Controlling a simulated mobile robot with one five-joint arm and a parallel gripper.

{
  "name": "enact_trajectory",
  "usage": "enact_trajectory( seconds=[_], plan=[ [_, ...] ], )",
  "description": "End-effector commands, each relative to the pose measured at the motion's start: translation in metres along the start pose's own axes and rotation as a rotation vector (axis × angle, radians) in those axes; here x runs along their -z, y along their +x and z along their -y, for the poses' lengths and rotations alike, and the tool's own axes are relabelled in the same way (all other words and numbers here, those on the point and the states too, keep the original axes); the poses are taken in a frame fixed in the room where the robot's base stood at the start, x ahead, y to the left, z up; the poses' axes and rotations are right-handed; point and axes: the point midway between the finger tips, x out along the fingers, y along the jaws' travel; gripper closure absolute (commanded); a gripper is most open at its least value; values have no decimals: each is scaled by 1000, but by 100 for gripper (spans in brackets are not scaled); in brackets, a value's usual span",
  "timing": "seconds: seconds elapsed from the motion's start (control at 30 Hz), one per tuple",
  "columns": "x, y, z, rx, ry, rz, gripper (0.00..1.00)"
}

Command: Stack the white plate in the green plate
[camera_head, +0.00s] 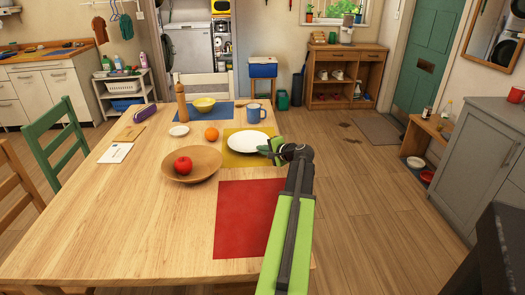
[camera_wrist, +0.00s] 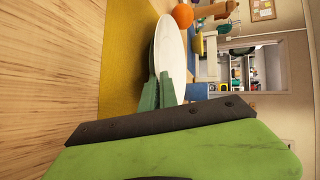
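The white plate (camera_head: 248,141) is over the yellow placemat (camera_head: 235,160) on the wooden table. My gripper (camera_head: 270,150) is at its near right edge. In the wrist view the white plate (camera_wrist: 170,48) appears edge-on, and the green fingers (camera_wrist: 158,92) are close together with its rim between them. I cannot tell whether the plate touches the mat.
A wooden bowl (camera_head: 192,164) with a red apple (camera_head: 183,165) is left of the gripper. An orange (camera_head: 212,134), a blue mug (camera_head: 256,113), a small white dish (camera_head: 179,130) and a yellow bowl (camera_head: 204,104) stand farther back. The red placemat (camera_head: 245,215) is bare.

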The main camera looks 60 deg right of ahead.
Motion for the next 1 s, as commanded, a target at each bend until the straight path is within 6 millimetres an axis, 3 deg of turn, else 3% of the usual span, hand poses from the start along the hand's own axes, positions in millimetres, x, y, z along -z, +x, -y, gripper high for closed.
enact_trajectory(
  seconds=[0.13,0.33,0.6,0.73,1.0],
  plan=[
    [0,2,-6,1,1,0,100],
    [0,1,-4,0,0,0,75],
    [0,1,-4,0,0,-1,75],
    [1,-4,9,0,0,-1,75],
    [-1,-72,9,-1,2,-4,75]
  ],
)
